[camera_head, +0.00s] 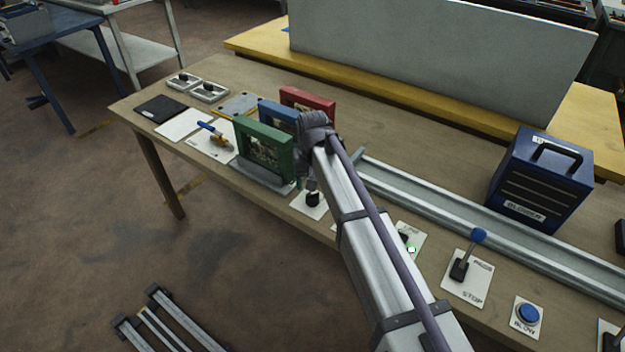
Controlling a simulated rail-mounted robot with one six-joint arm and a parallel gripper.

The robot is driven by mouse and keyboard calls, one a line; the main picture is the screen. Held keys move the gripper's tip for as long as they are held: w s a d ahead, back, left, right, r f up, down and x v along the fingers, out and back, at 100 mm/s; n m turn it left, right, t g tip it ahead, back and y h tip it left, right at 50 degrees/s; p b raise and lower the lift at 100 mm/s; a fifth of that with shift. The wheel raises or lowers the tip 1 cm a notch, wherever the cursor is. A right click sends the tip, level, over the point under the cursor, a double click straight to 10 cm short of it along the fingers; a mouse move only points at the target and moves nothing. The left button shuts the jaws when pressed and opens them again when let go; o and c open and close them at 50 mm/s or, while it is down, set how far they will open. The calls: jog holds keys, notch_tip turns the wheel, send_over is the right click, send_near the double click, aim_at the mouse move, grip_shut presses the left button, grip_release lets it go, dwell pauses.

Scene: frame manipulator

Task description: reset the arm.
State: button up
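My arm reaches up from the bottom right over the workbench (225,95). Its far end is a dark joint beside the green frame and in front of the blue one. I cannot make out my gripper's fingers; they are hidden behind the arm or too small to tell. Nothing can be seen held.
Green (262,148), blue (278,114) and red (308,103) frames stand near the joint. A metal rail (480,228) runs right, below a blue blower box (538,180). A lever (467,258) and a blue button (528,313) line the front edge. A grey panel (440,55) stands behind.

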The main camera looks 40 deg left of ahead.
notch_tip(320, 180, up, 5)
jog(key=p, duration=0.2)
jog(key=shift+f+p, duration=0.2)
jog(key=shift+p, duration=0.15)
jog(key=shift+f, duration=0.1)
jog(key=s+d+m, duration=0.1)
jog(key=d+m, duration=0.3)
jog(key=d, duration=2.4)
jog(key=s+d+m, duration=0.2)
jog(key=d+m, duration=0.3)
jog(key=d, duration=2.3)
jog(key=shift+s+d, duration=0.2)
jog(key=shift+s, duration=0.1)
